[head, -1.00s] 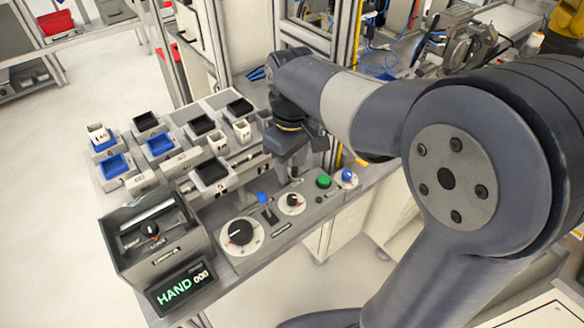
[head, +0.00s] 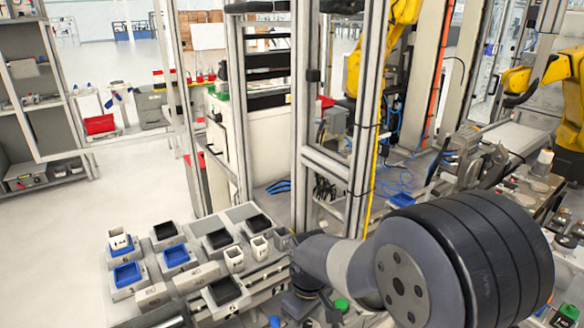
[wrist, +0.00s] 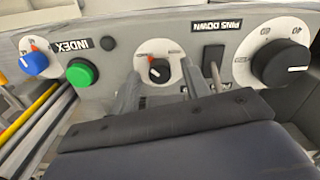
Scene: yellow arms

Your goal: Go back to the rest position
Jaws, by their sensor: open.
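My gripper (wrist: 160,88) is open and empty in the wrist view. Its two grey fingers reach towards the control panel (wrist: 118,62), one on each side of a small black knob (wrist: 159,71) on a white dial. I cannot tell whether they touch anything. In the head view my arm comes from the lower right, and its wrist is above the panel at the bottom edge. The fingertips are hidden there.
Trays with blue bins (head: 127,273) and black bins (head: 257,222) stand left of my arm. A metal frame post (head: 304,120) rises behind it.

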